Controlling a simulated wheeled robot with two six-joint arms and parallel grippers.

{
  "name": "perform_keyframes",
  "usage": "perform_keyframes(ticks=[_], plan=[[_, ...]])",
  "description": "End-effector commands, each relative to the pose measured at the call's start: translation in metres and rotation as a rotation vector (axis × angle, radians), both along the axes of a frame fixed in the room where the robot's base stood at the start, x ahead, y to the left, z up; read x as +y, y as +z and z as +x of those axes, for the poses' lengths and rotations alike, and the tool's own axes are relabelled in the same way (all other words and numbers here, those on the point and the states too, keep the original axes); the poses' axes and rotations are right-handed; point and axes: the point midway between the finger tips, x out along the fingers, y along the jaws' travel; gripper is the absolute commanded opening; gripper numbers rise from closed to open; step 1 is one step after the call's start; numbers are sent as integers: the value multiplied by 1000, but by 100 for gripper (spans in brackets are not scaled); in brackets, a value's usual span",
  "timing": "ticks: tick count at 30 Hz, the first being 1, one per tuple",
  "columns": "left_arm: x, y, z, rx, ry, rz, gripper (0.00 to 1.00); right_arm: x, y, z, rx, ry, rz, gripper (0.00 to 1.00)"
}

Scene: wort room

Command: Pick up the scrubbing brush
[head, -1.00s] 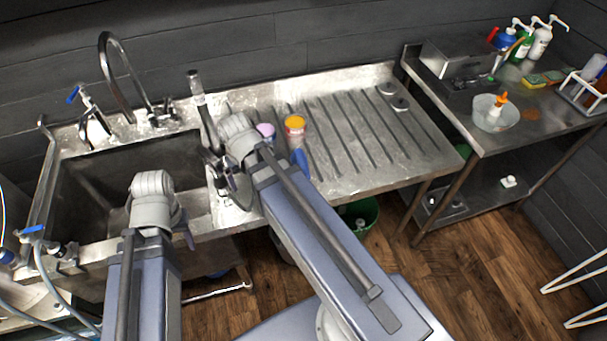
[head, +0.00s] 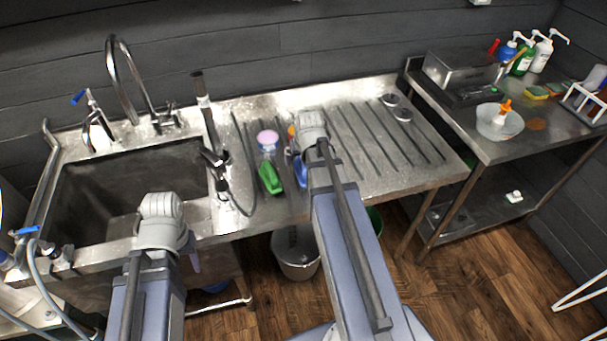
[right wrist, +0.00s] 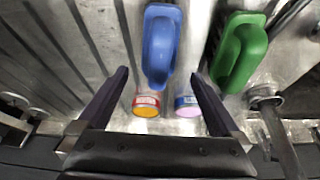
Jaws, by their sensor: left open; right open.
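In the head view the green one (head: 271,178) is in plain sight, and the blue one (head: 300,172) is partly behind my right arm. My right gripper (right wrist: 158,80) is open, with its fingers either side of the blue handle's near end in the picture; I cannot tell the height between them. My left gripper (head: 190,250) is at the sink's front edge, its fingers mostly hidden.
A pink-lidded jar (right wrist: 187,105) and an orange-lidded jar (right wrist: 146,105) stand close by. The spray hose (head: 208,130) and sink (head: 75,190) are to the left. The drainboard's right part (head: 400,150) is mostly clear. A side table (head: 480,135) holds a bowl and bottles.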

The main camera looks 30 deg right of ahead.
Motion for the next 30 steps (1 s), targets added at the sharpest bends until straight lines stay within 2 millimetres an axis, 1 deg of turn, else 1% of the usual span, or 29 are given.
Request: perform_keyframes(ticks=[1, 7, 11, 18, 22, 24, 30], plan=[[0, -9, 0, 0, 0, 0, 50, -1, -9, 2, 0, 0, 0, 100], [0, -9, 0, 0, 0, 0, 50, -1, -9, 3, 1, 1, 0, 100], [0, -16, 0, 0, 0, 0, 50, -2, -16, 4, 1, 0, 0, 100], [0, -44, 0, 0, 0, 0, 50, -7, -44, 10, 1, 0, 0, 100], [0, -57, 0, 0, 0, 0, 50, -9, -57, 16, 1, 0, 0, 100], [0, -59, 0, 0, 0, 0, 50, -9, -59, 17, 1, 0, 0, 100], [0, -57, 0, 0, 0, 0, 50, -9, -57, 17, 1, 1, 0, 100]])
